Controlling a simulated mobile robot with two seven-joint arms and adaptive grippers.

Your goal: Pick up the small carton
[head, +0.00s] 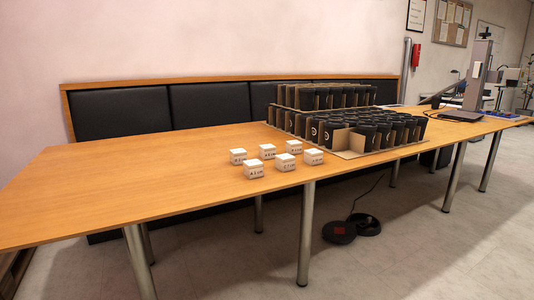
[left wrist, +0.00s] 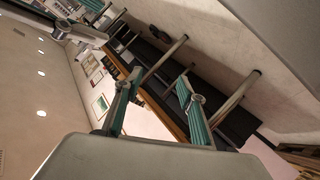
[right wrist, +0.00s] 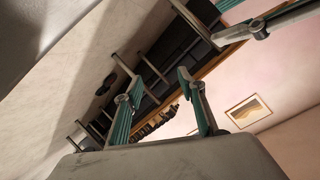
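Several small white cartons with dark print stand in two short rows on the wooden table in the head view; one front carton (head: 253,169) is at the left of the group, another (head: 314,156) at the right. Neither gripper shows in the head view. My left gripper (left wrist: 152,95) is open and empty in the left wrist view, its teal-padded fingers apart. My right gripper (right wrist: 158,95) is open and empty in the right wrist view. Both are well away from the cartons, which I cannot make out in the wrist views.
The long wooden table (head: 120,180) is bare on its left. Dark cups in cardboard dividers (head: 350,139) stand right of the cartons. A black padded bench (head: 210,104) runs behind. A laser marker (head: 476,75) stands at the far right end. Dark round objects (head: 340,232) lie on the floor.

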